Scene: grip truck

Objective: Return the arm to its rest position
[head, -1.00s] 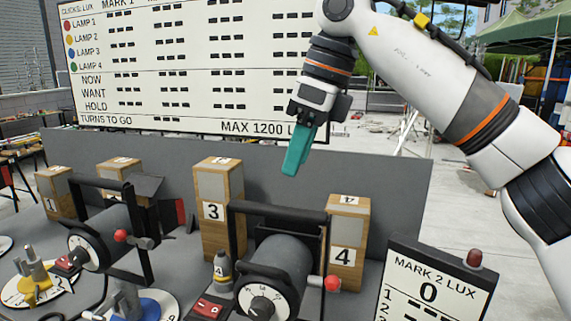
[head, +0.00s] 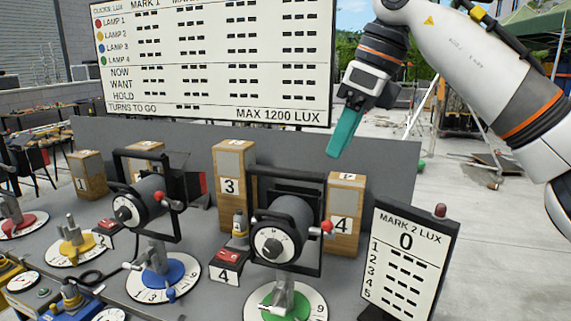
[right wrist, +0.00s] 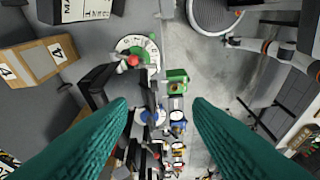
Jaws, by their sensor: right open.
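My right arm (head: 490,60) comes in from the upper right. My left gripper does not show in the head view.
Lamps with dials stand on the bench; the nearest lamp (head: 283,235) is on a green disc (head: 290,305). A MARK 2 LUX panel (head: 410,262) stands front right. A large scoreboard (head: 215,60) is behind. Paved ground at right is open.

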